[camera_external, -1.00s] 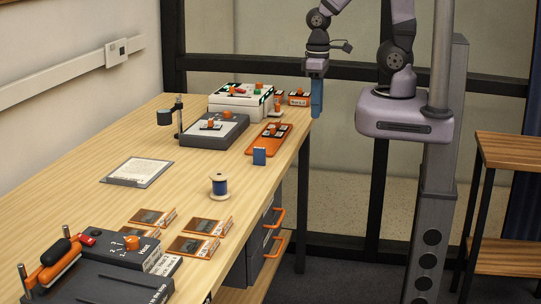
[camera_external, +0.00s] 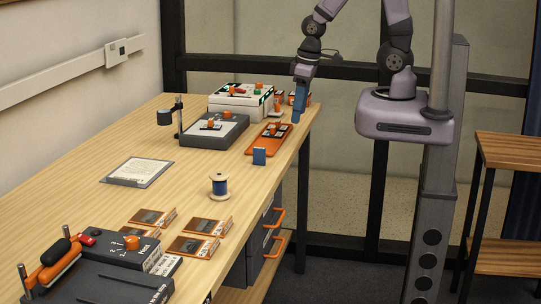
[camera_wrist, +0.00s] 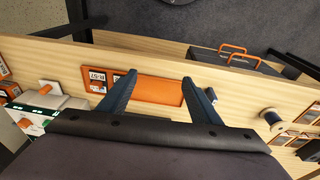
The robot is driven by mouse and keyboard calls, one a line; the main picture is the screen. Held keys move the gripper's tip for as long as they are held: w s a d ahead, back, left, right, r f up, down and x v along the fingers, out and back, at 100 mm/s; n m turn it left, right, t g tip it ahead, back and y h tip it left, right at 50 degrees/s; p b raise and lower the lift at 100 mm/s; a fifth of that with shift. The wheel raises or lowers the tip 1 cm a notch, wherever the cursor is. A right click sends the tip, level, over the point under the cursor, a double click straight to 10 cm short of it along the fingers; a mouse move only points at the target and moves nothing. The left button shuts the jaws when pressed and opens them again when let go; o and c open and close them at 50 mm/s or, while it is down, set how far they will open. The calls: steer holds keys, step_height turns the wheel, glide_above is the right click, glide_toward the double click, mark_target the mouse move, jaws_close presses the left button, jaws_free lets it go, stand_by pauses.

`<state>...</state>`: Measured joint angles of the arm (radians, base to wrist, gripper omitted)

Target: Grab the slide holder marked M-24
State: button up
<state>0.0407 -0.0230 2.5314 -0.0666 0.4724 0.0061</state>
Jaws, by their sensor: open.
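My gripper (camera_external: 297,116) is open and empty, hanging tilted above the bench's right edge near the orange tray (camera_external: 257,148). In the wrist view its two blue fingers (camera_wrist: 160,77) spread over the bare part of the orange tray (camera_wrist: 160,91). Small slide holders (camera_wrist: 97,76) with white labels and dark windows sit at the tray's left end, partly behind the left finger. The labels are too small to read, so I cannot tell which is M-24.
A white box (camera_external: 240,106) with coloured knobs and a grey device (camera_external: 205,140) stand left of the tray. A small blue block (camera_external: 259,156) and a thread spool (camera_external: 219,187) stand nearer. The bench's middle is mostly clear.

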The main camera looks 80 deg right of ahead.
mark_target(211, 121)
steer(key=w+d+f+t, duration=0.1)
steer(key=w, duration=0.3)
steer(key=w+d+f+t, duration=0.1)
steer(key=w+t, duration=0.1)
steer(key=w, duration=0.2)
steer(key=w+d+f+t+b, duration=0.1)
steer(key=w+f, duration=0.1)
steer(key=w, duration=0.2)
steer(key=shift+w+d+n+t, duration=0.1)
steer(key=shift+w+n+t, duration=0.2)
steer(key=shift+w+t, duration=0.1)
steer(key=w+t, duration=0.1)
steer(key=w, duration=0.1)
steer(key=w+t+y, duration=0.1)
steer(key=w+t, duration=0.1)
steer(key=w, duration=0.1)
steer(key=w+f+n+t+b, duration=0.1)
steer(key=w+t, duration=0.1)
steer(key=w, duration=0.1)
steer(key=shift+w+y, duration=0.25)
steer(key=shift+y, duration=0.15)
steer(key=shift+w+a+r+t+y, duration=0.25)
steer(key=shift+w+r+t+y, duration=0.25)
steer(key=shift+t, duration=0.4)
steer(key=shift+p+x, duration=1.2)
steer(key=shift+x, duration=2.45)
steer(key=shift+d+f, duration=0.1)
steer(key=shift+d, duration=0.1)
steer(key=c, duration=1.1)
